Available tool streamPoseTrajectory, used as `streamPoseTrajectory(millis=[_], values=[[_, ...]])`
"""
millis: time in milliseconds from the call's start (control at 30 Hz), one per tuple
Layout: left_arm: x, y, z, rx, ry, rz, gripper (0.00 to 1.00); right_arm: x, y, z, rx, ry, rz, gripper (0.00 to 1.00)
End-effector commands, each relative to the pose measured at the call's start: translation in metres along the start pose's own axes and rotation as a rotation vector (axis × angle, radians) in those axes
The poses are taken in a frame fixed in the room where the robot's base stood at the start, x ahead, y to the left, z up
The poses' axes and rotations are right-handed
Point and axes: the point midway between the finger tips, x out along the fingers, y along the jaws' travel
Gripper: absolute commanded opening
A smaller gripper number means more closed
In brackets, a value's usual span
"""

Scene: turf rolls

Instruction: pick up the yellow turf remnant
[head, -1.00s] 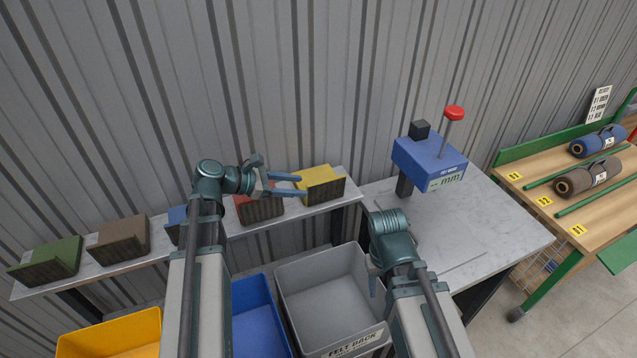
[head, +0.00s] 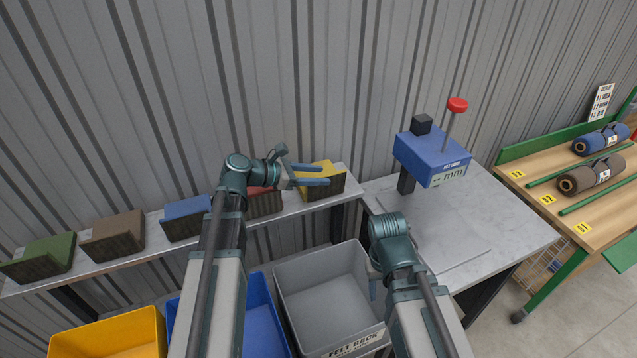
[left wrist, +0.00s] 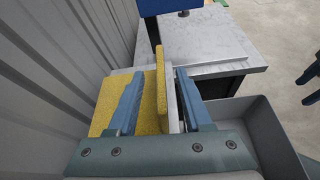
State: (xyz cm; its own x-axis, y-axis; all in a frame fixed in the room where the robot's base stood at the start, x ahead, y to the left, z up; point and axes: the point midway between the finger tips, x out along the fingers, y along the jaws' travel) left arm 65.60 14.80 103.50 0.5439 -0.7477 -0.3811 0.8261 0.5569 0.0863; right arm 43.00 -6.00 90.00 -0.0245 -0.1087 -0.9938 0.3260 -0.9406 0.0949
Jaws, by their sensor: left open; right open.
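The yellow turf remnant (head: 334,187) sits at the right end of the narrow shelf, an L-shaped piece with a dark front face. My left gripper (head: 327,175) is open, its fingers over the yellow remnant. Contact cannot be told. My right gripper (head: 373,289) is open, low over the grey bin and mostly hidden by its wrist.
Red (head: 264,204), blue (head: 185,217), brown (head: 112,236) and green (head: 38,258) remnants stand along the shelf (head: 160,246). A grey bin (head: 292,314) and blue bin are below. A blue press (head: 432,157) stands on the marble table (head: 500,222) at right.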

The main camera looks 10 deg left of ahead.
Motion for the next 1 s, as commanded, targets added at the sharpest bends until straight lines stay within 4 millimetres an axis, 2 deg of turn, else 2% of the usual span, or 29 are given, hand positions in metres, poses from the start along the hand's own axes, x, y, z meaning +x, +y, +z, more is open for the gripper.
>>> streamPoseTrajectory(millis=[233, 500, 767, 1000], values=[[0.011, 0.0, -0.001, 0.001, 0.0, -0.001, 0.5, 0.005, -0.001, 0.0, 0.0, 0.0, 0.0, 0.5], [0.048, -0.001, -0.002, 0.001, 0.0, -0.002, 0.5, 0.021, -0.002, -0.001, 0.0, 0.0, 0.0, 0.5], [0.052, -0.001, 0.0, 0.001, 0.0, 0.0, 0.5, 0.02, -0.002, -0.001, 0.0, 0.0, 0.0, 0.5], [0.052, -0.001, 0.0, 0.001, 0.0, 0.0, 0.09, 0.02, -0.002, -0.001, 0.0, 0.0, 0.0, 0.5]])
